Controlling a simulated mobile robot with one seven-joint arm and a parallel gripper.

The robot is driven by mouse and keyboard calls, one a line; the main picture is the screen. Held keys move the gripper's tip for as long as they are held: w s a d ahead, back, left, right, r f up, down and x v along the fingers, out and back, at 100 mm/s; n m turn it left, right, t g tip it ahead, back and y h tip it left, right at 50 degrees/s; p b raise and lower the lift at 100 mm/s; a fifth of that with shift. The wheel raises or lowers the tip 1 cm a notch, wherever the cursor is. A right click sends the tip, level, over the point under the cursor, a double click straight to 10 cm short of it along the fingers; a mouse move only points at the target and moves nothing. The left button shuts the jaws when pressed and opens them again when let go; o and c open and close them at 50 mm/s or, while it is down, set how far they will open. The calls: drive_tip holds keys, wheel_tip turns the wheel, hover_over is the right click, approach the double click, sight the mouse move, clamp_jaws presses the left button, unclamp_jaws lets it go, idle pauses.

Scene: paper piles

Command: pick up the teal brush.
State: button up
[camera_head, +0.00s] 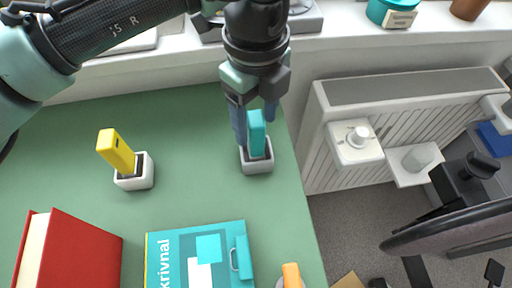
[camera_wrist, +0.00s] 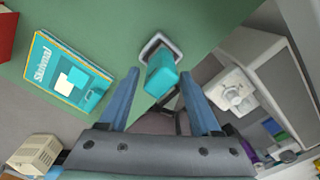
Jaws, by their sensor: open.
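The teal brush (camera_head: 257,133) stands upright in a small white holder (camera_head: 257,164) near the right edge of the green table. My gripper (camera_head: 254,122) is above the holder, with its fingers down on either side of the brush's upper part. In the wrist view, the teal brush (camera_wrist: 161,76) lies between the two blue fingertips of my gripper (camera_wrist: 166,86), with a gap on both sides. The jaws are open. The white holder (camera_wrist: 160,46) shows beyond the brush.
A yellow brush (camera_head: 116,150) leans in another white holder (camera_head: 134,172) to the left. A red book (camera_head: 75,252), a teal book (camera_head: 200,262) and an orange-handled item (camera_head: 291,275) lie nearer the front. A radiator (camera_head: 410,92) stands right of the table edge.

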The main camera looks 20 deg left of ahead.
drive_tip(key=shift+f, duration=0.95)
drive_tip(key=shift+c, duration=0.2)
clamp_jaws()
